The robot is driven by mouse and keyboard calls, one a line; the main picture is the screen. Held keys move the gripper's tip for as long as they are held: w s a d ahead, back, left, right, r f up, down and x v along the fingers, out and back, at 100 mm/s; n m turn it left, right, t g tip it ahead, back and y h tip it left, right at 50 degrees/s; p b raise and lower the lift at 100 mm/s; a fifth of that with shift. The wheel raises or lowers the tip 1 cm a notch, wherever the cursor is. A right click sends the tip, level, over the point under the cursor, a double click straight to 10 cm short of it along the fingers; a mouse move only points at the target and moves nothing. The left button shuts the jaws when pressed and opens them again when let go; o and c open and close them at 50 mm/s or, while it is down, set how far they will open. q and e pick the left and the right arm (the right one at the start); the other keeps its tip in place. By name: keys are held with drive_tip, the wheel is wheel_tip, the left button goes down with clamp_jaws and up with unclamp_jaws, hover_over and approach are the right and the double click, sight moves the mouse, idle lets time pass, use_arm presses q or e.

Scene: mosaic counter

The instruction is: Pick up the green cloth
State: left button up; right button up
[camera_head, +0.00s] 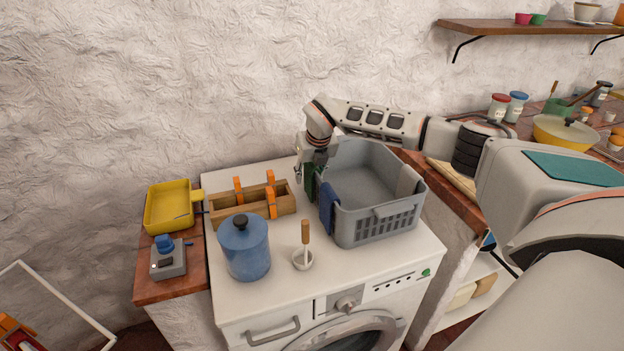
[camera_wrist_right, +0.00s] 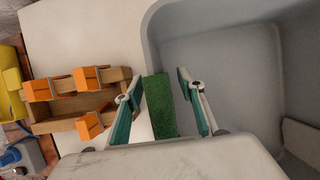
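The green cloth (camera_wrist_right: 160,105) hangs over the left rim of the grey basket (camera_wrist_right: 192,17) and lies between my right fingers in the right wrist view. In the head view a dark green strip of the cloth (camera_head: 310,186) shows under the gripper at the basket's left wall. My right gripper (camera_head: 308,172) is above that rim. In the wrist view the right gripper (camera_wrist_right: 163,118) is open, with one finger on each side of the cloth and visible gaps. My left gripper is not in view.
The basket (camera_head: 375,232) stands on a white washing machine (camera_head: 290,298). A blue cloth (camera_head: 328,207) hangs on its front left corner, a grey one (camera_head: 408,181) on its right rim.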

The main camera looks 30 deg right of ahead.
clamp_jaws()
drive_tip(key=shift+r, duration=0.15)
